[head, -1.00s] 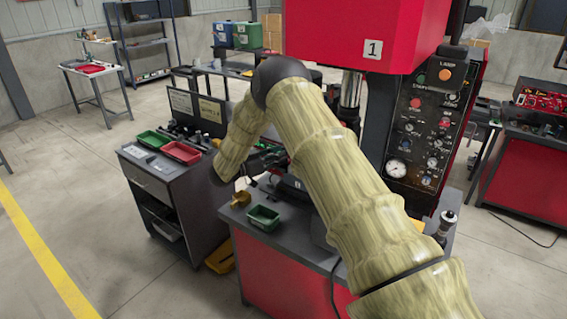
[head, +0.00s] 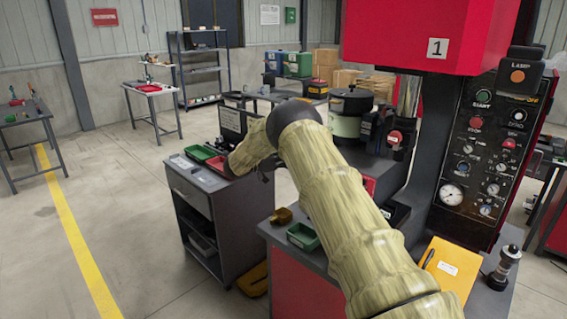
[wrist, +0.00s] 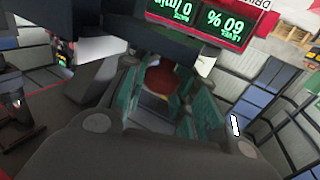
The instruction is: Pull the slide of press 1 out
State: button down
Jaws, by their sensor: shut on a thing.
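Press 1 (head: 408,36) is the big red machine with a plate marked 1, at the upper right of the head view. My arm crosses in front of it, and my gripper is mostly hidden behind the arm there. In the wrist view my gripper (wrist: 165,98) has its teal fingers on both sides of a dark red rounded thing (wrist: 163,74) and is shut on it. I cannot tell whether this is the handle of the slide. The slide itself cannot be made out clearly in either view.
A control panel (head: 483,140) stands right of the press opening. A yellow folder (head: 450,268), a dark cylinder fitting (head: 505,268) and a green bin (head: 303,236) sit on the press table. A grey cart (head: 190,197) stands left; open floor lies beyond it.

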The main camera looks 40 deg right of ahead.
jog(key=shift+w+a+r, duration=0.1)
jog(key=shift+w+r, duration=0.1)
jog(key=c, duration=1.4)
grip_release()
jog(key=shift+c, duration=0.2)
jog(key=shift+o, duration=1.4)
jog(key=shift+w+f, duration=0.2)
jog(key=shift+s, duration=0.15)
jog(key=v, duration=1.2)
jog(key=shift+f, duration=0.1)
